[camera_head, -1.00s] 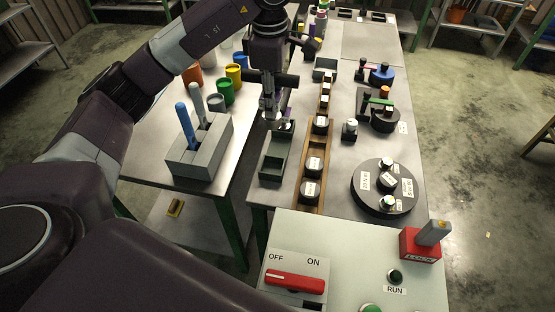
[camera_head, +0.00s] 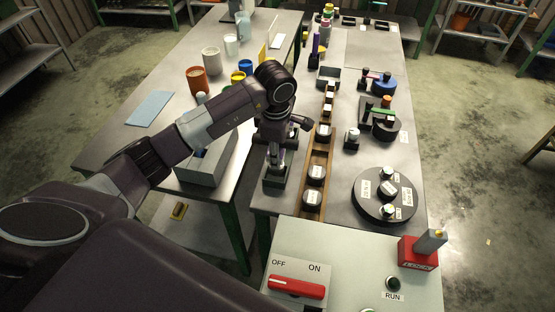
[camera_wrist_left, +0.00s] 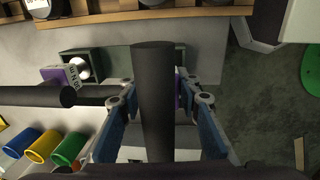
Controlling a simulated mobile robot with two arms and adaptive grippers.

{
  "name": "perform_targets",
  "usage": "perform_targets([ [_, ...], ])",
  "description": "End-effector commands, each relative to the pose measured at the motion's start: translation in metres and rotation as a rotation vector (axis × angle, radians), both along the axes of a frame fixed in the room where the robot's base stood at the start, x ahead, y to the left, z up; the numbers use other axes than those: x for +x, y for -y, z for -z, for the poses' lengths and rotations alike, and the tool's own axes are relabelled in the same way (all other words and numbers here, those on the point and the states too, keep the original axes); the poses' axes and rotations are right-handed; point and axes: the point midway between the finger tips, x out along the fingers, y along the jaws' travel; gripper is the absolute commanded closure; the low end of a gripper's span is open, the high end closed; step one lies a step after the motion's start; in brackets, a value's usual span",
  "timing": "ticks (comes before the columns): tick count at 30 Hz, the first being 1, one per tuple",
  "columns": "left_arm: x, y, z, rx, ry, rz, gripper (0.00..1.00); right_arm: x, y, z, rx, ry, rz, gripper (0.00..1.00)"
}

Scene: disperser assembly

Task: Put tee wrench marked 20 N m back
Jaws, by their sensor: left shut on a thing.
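My left gripper (camera_head: 275,158) points down over the small dark green tray (camera_head: 276,184) beside the wooden rack. In the left wrist view its two fingers (camera_wrist_left: 157,90) are shut on the tee wrench, whose black bar handle (camera_wrist_left: 152,105) runs between them. A bit of purple shows by the right finger. The tray (camera_wrist_left: 95,58) is below, with a round white-and-dark part and a purple labelled block (camera_wrist_left: 62,76) near it; its marking is too small to read surely. Whether the wrench's lower end touches the tray is hidden. My right gripper is out of view.
Another black bar (camera_wrist_left: 35,96) lies close left of the held handle. The wooden rack (camera_head: 312,194) with labelled black parts stands just right of the tray. A grey block holder (camera_head: 205,172) is left. Coloured cups (camera_wrist_left: 45,146), a black disc and a control panel stand around.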

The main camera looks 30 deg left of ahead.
Motion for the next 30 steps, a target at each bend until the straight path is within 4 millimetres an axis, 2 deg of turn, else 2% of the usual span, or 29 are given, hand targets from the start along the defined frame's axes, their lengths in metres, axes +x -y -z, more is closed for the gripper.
perform_targets([
  [6,0.000,0.000,0.028,-0.001,-0.002,0.000,1.00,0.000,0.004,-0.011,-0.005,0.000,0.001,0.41],
  [14,0.000,0.000,0.035,0.000,0.001,0.001,1.00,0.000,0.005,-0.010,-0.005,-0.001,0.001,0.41],
  [15,-0.001,0.000,0.037,0.001,-0.002,0.001,0.67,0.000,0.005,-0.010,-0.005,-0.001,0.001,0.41],
  [19,-0.001,0.000,0.037,0.000,-0.003,0.001,0.53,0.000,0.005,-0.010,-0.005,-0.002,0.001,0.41],
  [20,-0.001,0.000,0.037,0.000,-0.003,0.001,0.50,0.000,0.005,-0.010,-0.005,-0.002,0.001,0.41],
  [30,0.000,0.000,0.032,0.000,0.001,0.001,0.50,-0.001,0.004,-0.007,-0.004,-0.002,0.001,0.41],
])
